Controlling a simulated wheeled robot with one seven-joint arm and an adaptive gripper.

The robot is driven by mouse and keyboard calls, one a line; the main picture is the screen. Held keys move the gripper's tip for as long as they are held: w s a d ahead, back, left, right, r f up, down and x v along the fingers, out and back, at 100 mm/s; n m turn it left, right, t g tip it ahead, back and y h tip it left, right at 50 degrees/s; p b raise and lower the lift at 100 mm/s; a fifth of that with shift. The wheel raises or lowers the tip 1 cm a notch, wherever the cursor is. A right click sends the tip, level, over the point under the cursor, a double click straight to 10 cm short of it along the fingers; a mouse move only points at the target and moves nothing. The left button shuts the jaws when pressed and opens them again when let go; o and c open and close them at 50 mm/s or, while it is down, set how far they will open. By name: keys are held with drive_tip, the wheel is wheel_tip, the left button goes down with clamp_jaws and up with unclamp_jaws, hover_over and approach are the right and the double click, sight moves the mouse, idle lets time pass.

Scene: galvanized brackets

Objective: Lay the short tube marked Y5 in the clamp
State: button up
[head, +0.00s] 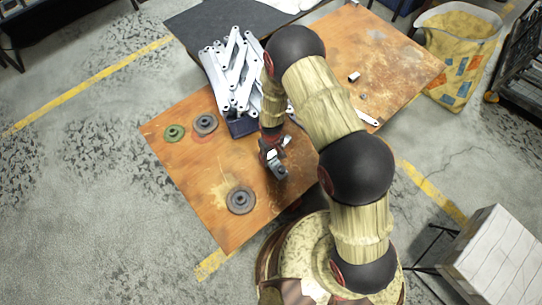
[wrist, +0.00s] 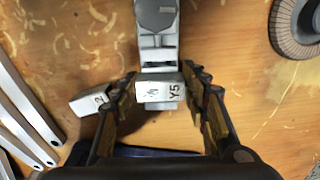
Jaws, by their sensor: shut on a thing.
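The short tube marked Y5 (wrist: 172,92) is a pale grey block-like piece between the two fingers of my gripper (wrist: 160,86) in the wrist view. My gripper is shut on it. The grey metal clamp (wrist: 156,25) lies directly beyond the tube, and the tube overlaps its near end. I cannot tell whether the tube rests in the clamp or is above it. In the head view my gripper (head: 270,153) is low over the table beside the dark clamp (head: 279,172). The tube cannot be made out clearly there.
Another short tube, marked with a 2 (wrist: 90,103), lies just left of my left finger. Galvanized brackets (head: 232,75) are piled at a dark blue bin (head: 241,128).

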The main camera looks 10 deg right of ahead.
drive_tip(key=o, duration=1.2)
drive_tip(key=shift+o, duration=0.2)
wheel_tip(320, 180, up, 12)
idle(0.3)
